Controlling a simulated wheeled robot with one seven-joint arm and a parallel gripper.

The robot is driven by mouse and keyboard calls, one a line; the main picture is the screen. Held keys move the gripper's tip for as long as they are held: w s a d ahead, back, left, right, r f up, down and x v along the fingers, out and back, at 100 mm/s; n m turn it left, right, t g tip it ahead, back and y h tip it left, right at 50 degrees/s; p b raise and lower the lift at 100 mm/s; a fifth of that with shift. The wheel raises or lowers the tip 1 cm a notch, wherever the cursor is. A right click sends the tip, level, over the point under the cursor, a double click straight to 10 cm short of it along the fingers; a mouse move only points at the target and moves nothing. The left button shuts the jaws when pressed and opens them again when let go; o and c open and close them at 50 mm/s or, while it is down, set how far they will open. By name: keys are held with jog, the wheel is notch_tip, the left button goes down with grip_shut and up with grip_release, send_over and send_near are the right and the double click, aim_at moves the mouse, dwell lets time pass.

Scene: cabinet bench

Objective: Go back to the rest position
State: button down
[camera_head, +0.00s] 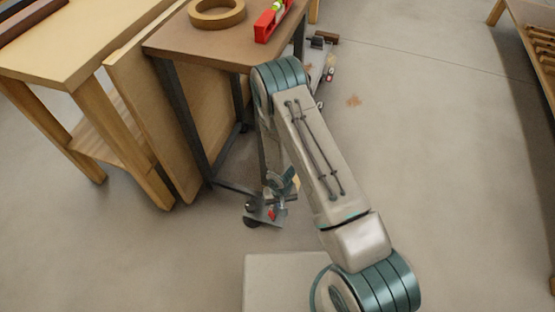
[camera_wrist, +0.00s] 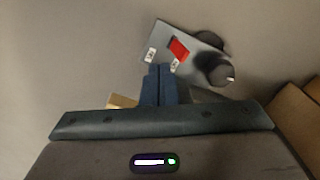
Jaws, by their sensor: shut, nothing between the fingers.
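My gripper (camera_wrist: 159,76) shows in the wrist view with its two dark blue fingers together and nothing between them. In the head view my arm rises from the lower right, bends beside the brown-topped table (camera_head: 190,45) and hangs down. My gripper (camera_head: 281,186) is low over the floor there, partly hidden by the arm. A grey plate (camera_wrist: 197,45) with a red patch and dark round parts lies beyond the fingertips in the wrist view. Whether the fingers touch it cannot be told.
A tan ring (camera_head: 217,14) and a red level-like tool (camera_head: 270,22) lie on the brown table. A light wooden bench (camera_head: 75,45) stands at left. A wooden rack (camera_head: 535,45) is at far right. Bare floor (camera_head: 440,150) lies right of my arm.

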jog(key=w+d+r+m+t+p, duration=0.1)
jog(key=w+d+r+p, duration=0.3)
jog(key=r, duration=1.1)
jog(key=s+d+r+h+p, duration=0.1)
jog(key=r+p, duration=0.5)
jog(key=r, duration=0.9)
jog(key=w+d+r+m+t+p, duration=0.1)
jog(key=w+d+r+p, duration=0.3)
jog(key=r, duration=1.1)
jog(key=s+d+r+p, duration=0.1)
jog(key=s+r+p, duration=0.4)
jog(key=r, duration=0.6)
jog(key=s+d+r+p, duration=0.1)
jog(key=s+r+p, duration=0.5)
jog(key=r, duration=0.5)
jog(key=s+d+r+y+p, duration=0.1)
jog(key=s+d+r+p, duration=0.1)
jog(key=s+r+p, duration=0.3)
jog(key=s+r, duration=0.3)
jog(key=r, duration=0.4)
jog(key=shift+s+t, duration=0.35)
jog(key=shift+t, duration=0.05)
jog(key=shift+r, duration=0.1)
